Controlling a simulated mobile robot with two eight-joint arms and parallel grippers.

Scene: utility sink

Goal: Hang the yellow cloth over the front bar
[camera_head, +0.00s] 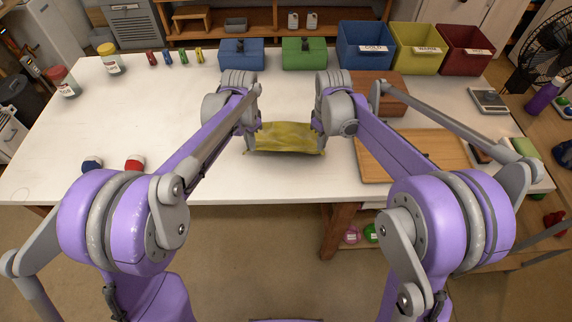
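The yellow cloth (285,138) is spread between my two grippers, over the white table near its front middle. My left gripper (254,129) is at the cloth's left upper corner and appears shut on it. My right gripper (317,130) is at the right upper corner and appears shut on it. The fingertips are small and partly hidden by my wrists. I cannot tell whether the cloth's lower edge touches the table. No front bar can be made out in this view.
A wooden board (440,150) lies right of the cloth, with a brown wooden box (385,92) behind it. Blue (362,50), yellow (415,58) and red bins stand at the back right. A blue box (240,55) and green box (303,54) stand behind my grippers. The table's left middle is clear.

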